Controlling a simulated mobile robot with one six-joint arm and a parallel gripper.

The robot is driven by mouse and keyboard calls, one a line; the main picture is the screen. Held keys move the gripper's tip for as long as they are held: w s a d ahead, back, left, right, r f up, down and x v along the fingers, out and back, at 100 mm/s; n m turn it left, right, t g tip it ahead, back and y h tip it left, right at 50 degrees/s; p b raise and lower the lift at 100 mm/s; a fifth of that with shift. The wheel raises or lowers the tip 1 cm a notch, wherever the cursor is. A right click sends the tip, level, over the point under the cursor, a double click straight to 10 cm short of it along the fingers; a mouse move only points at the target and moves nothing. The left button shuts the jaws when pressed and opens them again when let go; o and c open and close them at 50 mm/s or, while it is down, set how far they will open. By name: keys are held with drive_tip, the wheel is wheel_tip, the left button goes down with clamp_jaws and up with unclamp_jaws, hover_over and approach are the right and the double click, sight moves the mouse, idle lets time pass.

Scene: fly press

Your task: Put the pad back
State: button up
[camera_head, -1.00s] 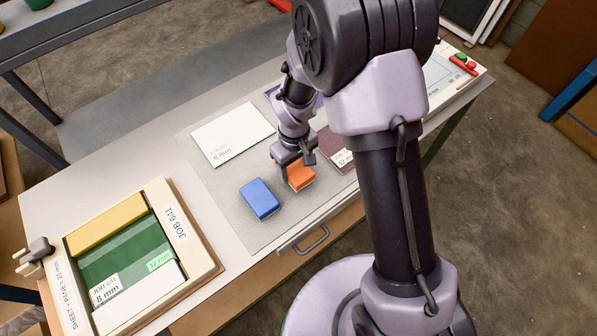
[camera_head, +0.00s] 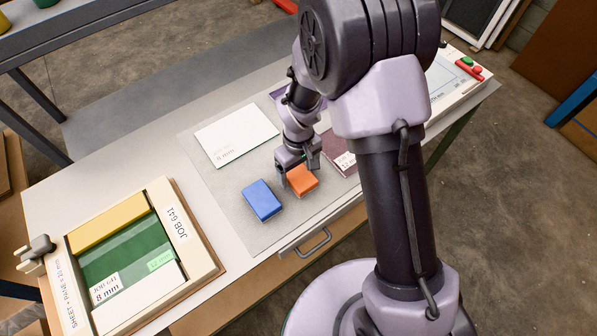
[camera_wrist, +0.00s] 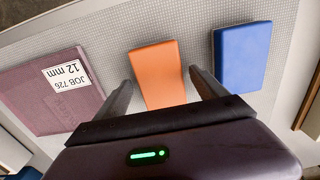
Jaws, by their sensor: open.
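An orange pad (camera_head: 303,181) lies on the grey mat, and a blue pad (camera_head: 262,200) lies just left of it. My gripper (camera_head: 299,168) is open at the orange pad, close to the mat. In the wrist view the orange pad (camera_wrist: 159,75) shows between my two open fingers (camera_wrist: 160,88), with the blue pad (camera_wrist: 241,56) outside the finger on the right. I cannot tell whether the fingers touch the orange pad.
A white 8 mm sheet (camera_head: 236,133) and a dark purple sheet labelled JOB 726, 12 mm (camera_wrist: 50,92) lie on the mat (camera_head: 222,190). At left stands a JOB 641 frame (camera_head: 189,223) holding yellow, green and white pieces.

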wheel_tip(320, 180, up, 11)
drive_tip(key=p, duration=0.3)
wheel_tip(320, 180, up, 14)
drive_tip(key=m+t+y, duration=0.1)
drive_tip(key=m+t, duration=0.1)
drive_tip(key=m, duration=0.3)
hover_over(299, 174)
drive_tip(key=s+d, duration=0.4)
drive_tip(key=d, duration=0.1)
drive_tip(key=shift+s+d+r+m+t+y, duration=0.25)
drive_tip(key=shift+s+d+r+m+t, duration=0.65)
drive_tip(key=shift+s+r+m, duration=1.7)
drive_tip(key=shift+s+d+r+m+t+y, duration=0.4)
drive_tip(key=shift+s+d+r+t, duration=0.85)
drive_tip(key=shift+s, duration=2.75)
wheel_tip(299, 174, down, 8)
drive_tip(key=a+b, duration=0.1)
drive_tip(key=b, duration=0.8)
drive_tip(key=shift+g, duration=0.25)
